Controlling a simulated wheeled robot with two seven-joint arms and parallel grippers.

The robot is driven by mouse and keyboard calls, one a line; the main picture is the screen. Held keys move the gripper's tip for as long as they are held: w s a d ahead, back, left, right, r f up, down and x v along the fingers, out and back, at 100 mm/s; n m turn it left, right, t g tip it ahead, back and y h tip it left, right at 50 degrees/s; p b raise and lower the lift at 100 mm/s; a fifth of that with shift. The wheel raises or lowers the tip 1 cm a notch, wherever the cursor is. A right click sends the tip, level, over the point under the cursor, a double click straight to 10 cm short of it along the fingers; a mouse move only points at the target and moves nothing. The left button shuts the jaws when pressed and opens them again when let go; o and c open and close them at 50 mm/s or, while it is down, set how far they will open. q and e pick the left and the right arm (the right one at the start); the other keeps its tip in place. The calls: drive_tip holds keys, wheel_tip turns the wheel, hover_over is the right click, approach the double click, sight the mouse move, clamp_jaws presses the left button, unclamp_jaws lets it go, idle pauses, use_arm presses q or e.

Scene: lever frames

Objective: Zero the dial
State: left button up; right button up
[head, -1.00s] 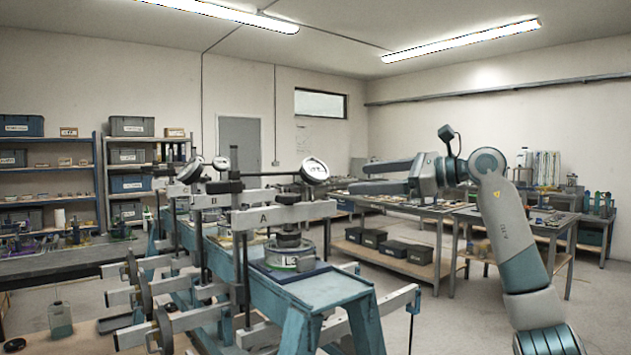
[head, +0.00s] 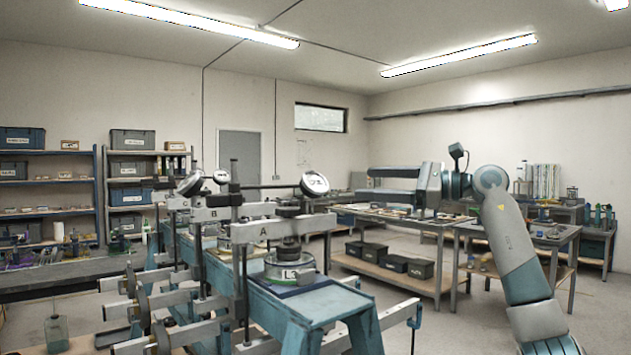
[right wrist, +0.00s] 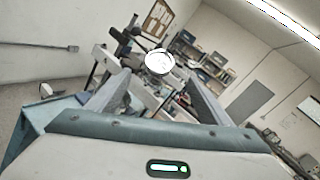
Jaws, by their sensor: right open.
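Two more dials (head: 221,177) (head: 190,182) sit farther back on the row of frames. The dial markings are too small to read. My right gripper (head: 362,182) is open and empty, to the right of the near dial at about its height in the picture, fingers pointing left. In the right wrist view a white dial face (right wrist: 159,62) shows beyond and between the open fingers (right wrist: 160,92). My left gripper is not in view.
A round weight (head: 290,266) marked L3 sits on the blue bench (head: 305,300) below the near dial. Lever arms with wheels stick out toward me on the left. Workbenches with black bins (head: 367,250) stand behind my right arm. Shelves (head: 145,180) line the back wall.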

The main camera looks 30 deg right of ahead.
sight(317, 182)
use_arm(q)
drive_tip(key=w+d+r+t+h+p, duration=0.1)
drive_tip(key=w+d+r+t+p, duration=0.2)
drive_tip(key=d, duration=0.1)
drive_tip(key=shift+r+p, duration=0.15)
drive_tip(key=shift+p, duration=0.2)
use_arm(e)
drive_tip(key=x, duration=1.5)
drive_tip(key=shift+w, duration=0.1)
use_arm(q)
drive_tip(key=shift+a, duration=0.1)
use_arm(e)
drive_tip(key=c, duration=1)
drive_tip(key=shift+c, duration=0.2)
drive_tip(key=shift+d+f+m+t+h, duration=0.1)
drive_tip(key=shift+m+t+h, duration=0.2)
drive_tip(key=shift+m, duration=0.1)
drive_tip(key=shift+m+b, duration=0.3)
drive_tip(key=shift+b, duration=0.1)
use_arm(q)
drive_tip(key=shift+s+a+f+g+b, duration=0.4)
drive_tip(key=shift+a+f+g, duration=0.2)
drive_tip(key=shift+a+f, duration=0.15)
use_arm(e)
drive_tip(key=shift+m+t+h, duration=0.9)
drive_tip(key=shift+m+h, duration=0.2)
drive_tip(key=shift+m, duration=0.3)
